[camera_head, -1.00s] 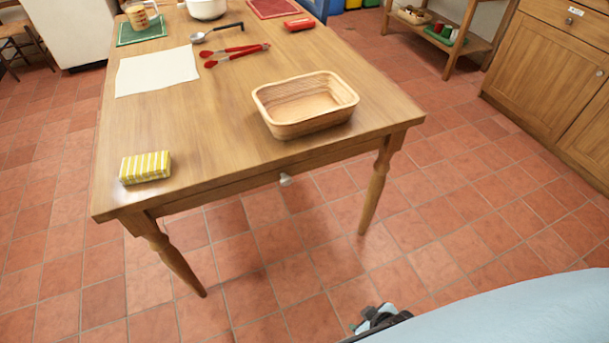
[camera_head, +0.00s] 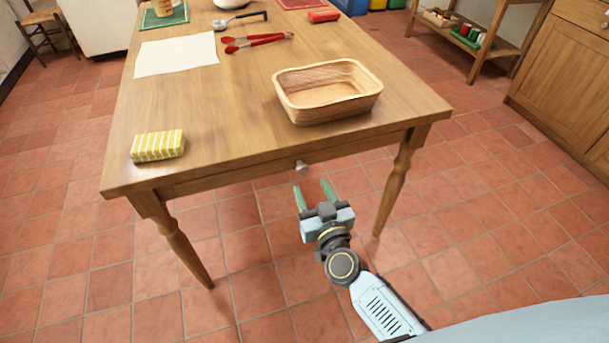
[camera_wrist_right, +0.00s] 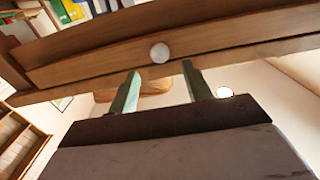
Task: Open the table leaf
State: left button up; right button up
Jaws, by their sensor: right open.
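The wooden table (camera_head: 231,108) stands in front of me, and its near edge has an apron with a small round metal knob (camera_head: 301,167). The knob also shows in the right wrist view (camera_wrist_right: 159,52), above and between my fingertips. My right gripper (camera_head: 313,190) is open and empty, with its two green fingers pointing up toward the knob. The fingers are just below and in front of the knob and do not appear to touch it. In the right wrist view the fingers (camera_wrist_right: 158,82) stand apart under the apron (camera_wrist_right: 95,63). My left gripper is not in view.
On the tabletop are a wicker basket (camera_head: 327,90) near the front right, a yellow striped block (camera_head: 158,146) near the front left, white paper (camera_head: 177,54), red tongs (camera_head: 257,41) and a ladle (camera_head: 239,20). Turned legs (camera_head: 397,184) stand at the front corners. The tiled floor before the table is clear.

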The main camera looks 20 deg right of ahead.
aim_at(303, 170)
jog(key=w+b, duration=0.1)
jog(key=w, duration=0.3)
jog(key=shift+w+f, duration=0.1)
jog(key=shift+w, duration=0.3)
jog(key=shift+w+a, duration=0.1)
jog(key=shift+w, duration=0.65)
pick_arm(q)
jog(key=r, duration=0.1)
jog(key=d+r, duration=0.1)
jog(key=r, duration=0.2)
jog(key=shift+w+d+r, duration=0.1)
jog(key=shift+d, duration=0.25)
pick_arm(e)
grip_shut()
